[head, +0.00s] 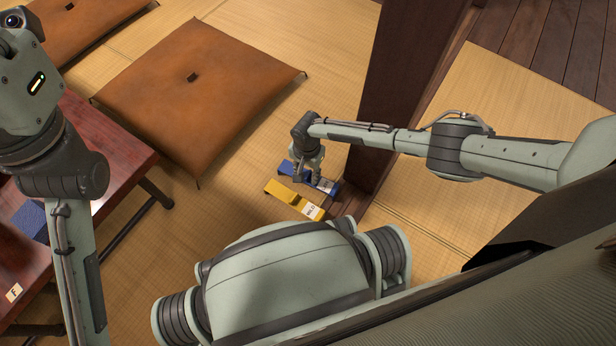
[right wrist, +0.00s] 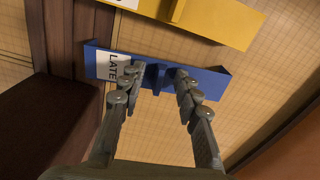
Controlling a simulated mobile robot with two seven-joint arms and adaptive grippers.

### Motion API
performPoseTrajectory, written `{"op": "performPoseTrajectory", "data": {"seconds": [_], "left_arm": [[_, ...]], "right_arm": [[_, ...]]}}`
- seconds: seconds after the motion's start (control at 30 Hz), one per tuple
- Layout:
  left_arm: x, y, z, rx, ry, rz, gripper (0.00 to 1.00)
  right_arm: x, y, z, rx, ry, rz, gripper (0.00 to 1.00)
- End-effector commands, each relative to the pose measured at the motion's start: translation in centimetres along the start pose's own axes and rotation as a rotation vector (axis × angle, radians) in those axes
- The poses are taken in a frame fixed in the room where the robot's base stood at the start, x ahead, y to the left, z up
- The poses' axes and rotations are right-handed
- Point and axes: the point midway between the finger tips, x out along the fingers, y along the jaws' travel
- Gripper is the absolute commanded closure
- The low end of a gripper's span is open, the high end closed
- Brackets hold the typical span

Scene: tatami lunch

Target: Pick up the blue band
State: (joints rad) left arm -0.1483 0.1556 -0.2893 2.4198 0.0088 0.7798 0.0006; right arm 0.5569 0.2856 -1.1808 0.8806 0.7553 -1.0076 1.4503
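The blue band (right wrist: 215,86) lies on the tatami, with a white label reading "LATE" and a raised blue tab at its middle. In the head view the blue band (head: 286,167) is partly hidden by my right gripper (head: 314,178). In the right wrist view the fingers of my right gripper (right wrist: 159,80) are open, one on each side of the tab, with a gap to it. I cannot tell how far down they reach. My left arm shows at the left of the head view; its fingers are out of frame.
A yellow band (head: 285,197) with a white label lies beside the blue one, close to a dark wooden post (head: 395,90). A brown cushion (head: 200,85) lies farther off. A low red-brown table (head: 105,150) stands at the left. Open tatami lies between.

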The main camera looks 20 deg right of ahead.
Motion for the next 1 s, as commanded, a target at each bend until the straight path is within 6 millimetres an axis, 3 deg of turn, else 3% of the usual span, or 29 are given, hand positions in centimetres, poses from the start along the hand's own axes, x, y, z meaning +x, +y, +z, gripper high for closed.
{"op": "performPoseTrajectory", "data": {"seconds": [0.03, 0.27, 0.67, 0.87, 1.0], "left_arm": [[0.0, 0.0, 0.0, 0.000, 0.000, 0.000, 0.70], [0.0, 0.0, 0.0, 0.000, 0.000, 0.000, 0.70], [0.2, 0.0, -0.1, 0.001, 0.001, 0.000, 0.70], [0.3, -0.3, -0.3, -0.008, -0.020, -0.035, 0.70], [0.0, -0.5, -0.6, -0.015, -0.054, -0.078, 0.70]], "right_arm": [[0.0, 0.0, 0.0, 0.000, 0.000, 0.000, 0.71], [0.0, 0.0, 0.0, 0.000, 0.000, 0.000, 0.99], [-0.3, 0.0, 0.0, 0.000, -0.001, -0.001, 1.00], [-2.5, -0.1, 0.1, 0.000, -0.002, -0.002, 1.00], [-5.1, -0.3, 0.4, -0.001, -0.004, -0.003, 1.00]]}}
